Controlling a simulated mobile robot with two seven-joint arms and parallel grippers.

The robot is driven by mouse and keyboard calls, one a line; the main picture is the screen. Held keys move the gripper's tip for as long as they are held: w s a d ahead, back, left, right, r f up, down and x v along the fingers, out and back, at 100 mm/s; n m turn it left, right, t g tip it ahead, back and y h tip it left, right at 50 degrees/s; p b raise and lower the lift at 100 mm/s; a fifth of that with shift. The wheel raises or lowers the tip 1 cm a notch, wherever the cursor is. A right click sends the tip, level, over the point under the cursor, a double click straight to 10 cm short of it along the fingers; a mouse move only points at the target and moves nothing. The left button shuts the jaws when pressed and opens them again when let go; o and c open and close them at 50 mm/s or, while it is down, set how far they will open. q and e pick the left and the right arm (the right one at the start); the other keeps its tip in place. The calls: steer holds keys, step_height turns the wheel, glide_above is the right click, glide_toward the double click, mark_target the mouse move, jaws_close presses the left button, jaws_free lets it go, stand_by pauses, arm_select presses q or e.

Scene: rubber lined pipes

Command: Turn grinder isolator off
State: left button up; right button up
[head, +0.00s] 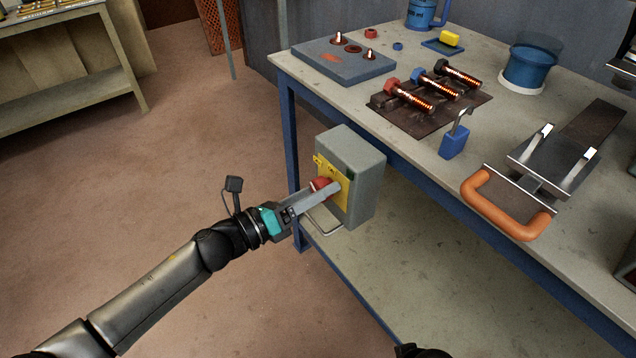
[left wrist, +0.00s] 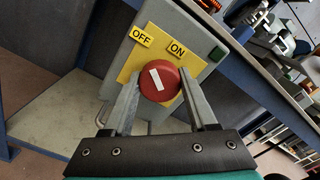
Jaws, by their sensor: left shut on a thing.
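The grinder isolator is a grey box (head: 365,168) mounted at the front edge of the workbench, with a yellow plate and a red round knob (head: 320,184). In the left wrist view the knob (left wrist: 160,80) carries a white bar. The bar's upper end leans left, toward the OFF label (left wrist: 140,37) rather than the ON label (left wrist: 177,50). A green patch (left wrist: 217,54) sits at the box's upper right. My left gripper (head: 326,190) is shut on the knob, one finger on each side. My right gripper is not in view.
The workbench (head: 420,160) holds a blue padlock (head: 454,141), an orange-handled tool (head: 510,205), bolts on a dark plate (head: 430,110), a grey block (head: 342,60) and a blue pot (head: 530,68). A lower shelf (head: 350,270) lies beneath the isolator. Open floor (head: 180,140) is at left.

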arm_select(q)
steer(key=n+p, duration=0.2)
steer(key=n, duration=0.3)
steer(key=shift+r, duration=0.1)
steer(key=shift+n+p, duration=0.7)
steer(key=shift+n, duration=0.4)
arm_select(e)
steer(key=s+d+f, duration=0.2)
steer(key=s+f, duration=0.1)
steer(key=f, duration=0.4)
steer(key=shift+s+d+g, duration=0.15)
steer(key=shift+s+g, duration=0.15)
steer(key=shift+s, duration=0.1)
arm_select(q)
steer(key=o, duration=1.4)
steer(key=shift+c, duration=0.2)
steer(key=shift+s+a, duration=0.3)
steer(key=shift+a, duration=0.15)
steer(key=p+v, duration=0.2)
steer(key=v, duration=1.2)
steer(key=shift+p, duration=0.3)
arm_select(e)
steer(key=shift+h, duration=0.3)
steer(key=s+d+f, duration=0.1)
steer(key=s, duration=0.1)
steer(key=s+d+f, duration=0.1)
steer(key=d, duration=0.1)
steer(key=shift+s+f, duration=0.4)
